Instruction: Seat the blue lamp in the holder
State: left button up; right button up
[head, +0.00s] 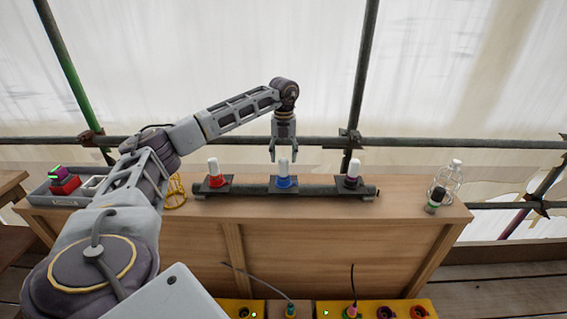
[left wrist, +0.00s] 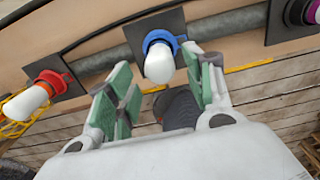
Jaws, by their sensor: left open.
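The blue lamp has a white rounded bulb (head: 283,167) and a blue collar (head: 284,182). It stands upright on the middle black plate of a dark pipe rail. My left gripper (head: 283,152) is open, pointing down just above and behind this lamp in the head view. In the left wrist view, the white bulb (left wrist: 159,64) and blue collar (left wrist: 160,40) show beyond the gap between my green-padded left fingers (left wrist: 163,88). I cannot tell whether either finger touches the bulb. Which part is the holder is unclear. My right gripper is not in view.
A red-collared lamp (head: 214,174) and a purple-collared lamp (head: 352,174) flank the blue one on the rail (head: 318,190). A grey tray (head: 62,199) and a yellow wire cage (head: 175,191) lie left. A pale wire cage (head: 455,176) and a dark, green-ended piece (head: 435,199) stand right.

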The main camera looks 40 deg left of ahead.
pick_arm(q)
jog(key=shift+r, duration=3.05)
